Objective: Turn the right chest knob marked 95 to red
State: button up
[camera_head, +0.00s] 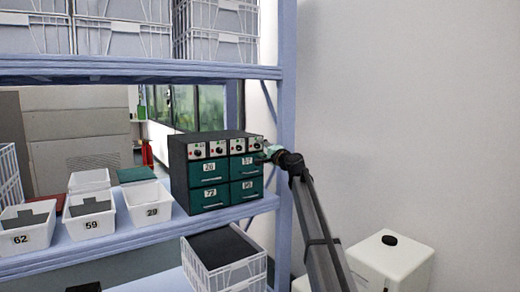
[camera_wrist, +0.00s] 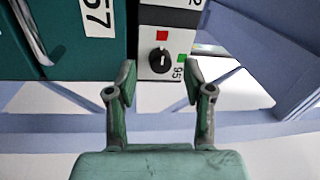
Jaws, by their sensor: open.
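The chest (camera_head: 180,175) is dark with teal drawers and a row of white knob panels along its top front. In the wrist view, a round black knob (camera_wrist: 161,60) sits on a white panel marked 95 (camera_wrist: 180,73). In the head view, my gripper (camera_head: 266,152) is at the chest's upper right corner, partly covering the rightmost panel.
The chest stands on a blue shelf (camera_head: 135,237), close to the right upright (camera_head: 287,110). White bins marked 62 (camera_head: 27,243), 59 (camera_head: 91,229) and 29 (camera_head: 152,216) stand to its left. A crate (camera_head: 237,275) is below.

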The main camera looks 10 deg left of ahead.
jog(key=v, duration=1)
jog(key=shift+s, duration=0.15)
jog(key=shift+d, duration=0.15)
